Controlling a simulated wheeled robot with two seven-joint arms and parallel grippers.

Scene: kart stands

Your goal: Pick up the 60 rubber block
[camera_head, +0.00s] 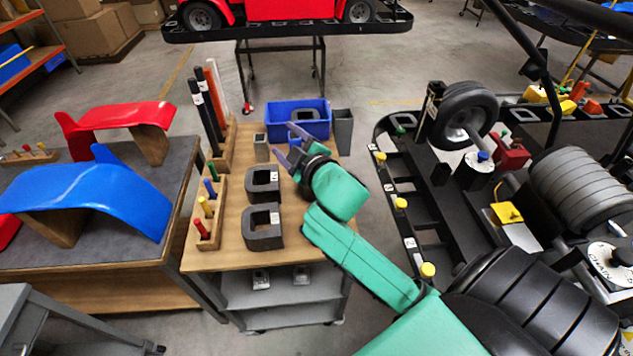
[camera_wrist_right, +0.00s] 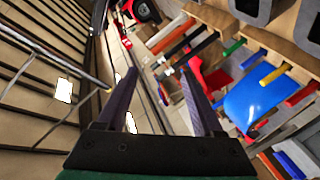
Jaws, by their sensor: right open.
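Two dark block-like pieces with openings and small white labels, a rear one (camera_head: 262,184) and a front one (camera_head: 262,240), lie on the wooden cart top (camera_head: 220,255). Their label numbers are too small to read, so I cannot tell which is the 60 rubber block. My right gripper (camera_head: 287,145) is open and empty, behind the rear piece and near the blue bin. Its purple fingers (camera_wrist_right: 158,78) show spread apart in the right wrist view, with nothing between them. My left gripper is not in view.
A blue bin (camera_head: 281,132) holding a dark piece and a grey cup (camera_head: 343,132) stand at the back. A wooden rack (camera_head: 193,238) with colored handles lines the left. A black kart (camera_head: 411,215) is to the right. A lower shelf (camera_head: 280,300) holds small labelled pieces.

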